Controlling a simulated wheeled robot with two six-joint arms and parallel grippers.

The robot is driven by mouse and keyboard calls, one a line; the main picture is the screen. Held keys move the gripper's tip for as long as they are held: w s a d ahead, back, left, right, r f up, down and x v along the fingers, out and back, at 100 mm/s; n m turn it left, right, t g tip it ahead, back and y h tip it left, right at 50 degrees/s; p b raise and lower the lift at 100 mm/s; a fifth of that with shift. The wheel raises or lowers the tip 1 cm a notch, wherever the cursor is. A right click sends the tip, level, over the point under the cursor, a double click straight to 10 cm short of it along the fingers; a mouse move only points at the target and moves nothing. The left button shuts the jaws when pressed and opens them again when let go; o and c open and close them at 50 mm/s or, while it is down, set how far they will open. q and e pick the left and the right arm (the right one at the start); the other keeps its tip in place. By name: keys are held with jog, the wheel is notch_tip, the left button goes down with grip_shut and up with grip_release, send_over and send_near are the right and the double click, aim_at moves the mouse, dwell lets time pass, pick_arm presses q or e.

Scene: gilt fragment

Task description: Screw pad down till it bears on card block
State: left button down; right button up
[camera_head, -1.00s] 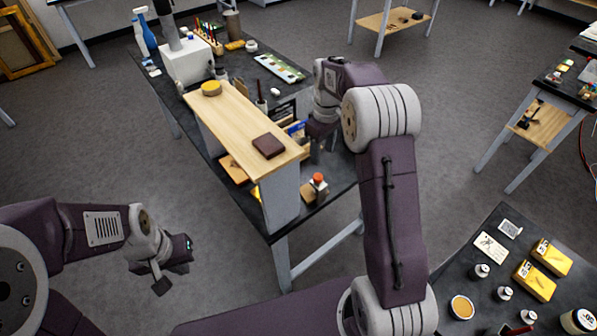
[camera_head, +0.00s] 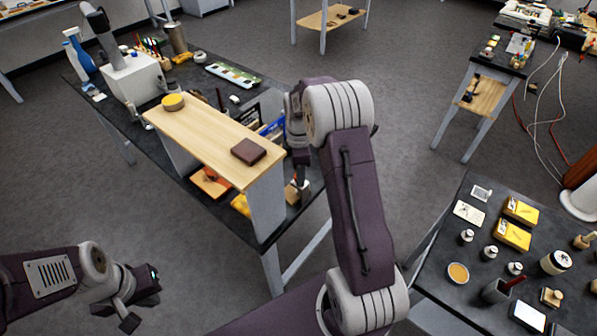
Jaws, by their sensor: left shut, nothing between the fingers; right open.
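I cannot pick out a screw pad or a card block with certainty in the head view. My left gripper (camera_head: 130,306) is at the lower left, over the floor, away from the bench, shut and empty. A dark brown block (camera_head: 249,151) lies on the near end of the shelf, and a round yellow item (camera_head: 173,101) on its far end.
The raised wooden shelf (camera_head: 205,133) stands on the dark bench with items beneath it. A white box (camera_head: 134,80), spray bottles (camera_head: 79,52) and a paint palette (camera_head: 233,74) are farther back. A second dark table (camera_head: 447,250) at right holds yellow boxes and jars. Floor lies between.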

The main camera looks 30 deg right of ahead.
jog(key=shift+f, duration=0.3)
jog(key=shift+a, duration=0.1)
jog(key=shift+c, duration=0.9)
grip_shut()
jog(key=shift+m, duration=0.3)
jog(key=m+p, duration=0.1)
jog(key=m, duration=0.1)
jog(key=shift+r+m, duration=0.15)
jog(key=shift+m, duration=0.15)
jog(key=m+p, duration=0.2)
jog(key=m, duration=0.3)
jog(key=m+p, duration=0.1)
jog(key=m, duration=0.4)
jog(key=shift+m, duration=0.4)
jog(key=shift+f+m+p, duration=0.2)
jog(key=shift+m+p, duration=0.4)
jog(key=shift+m, duration=1.7)
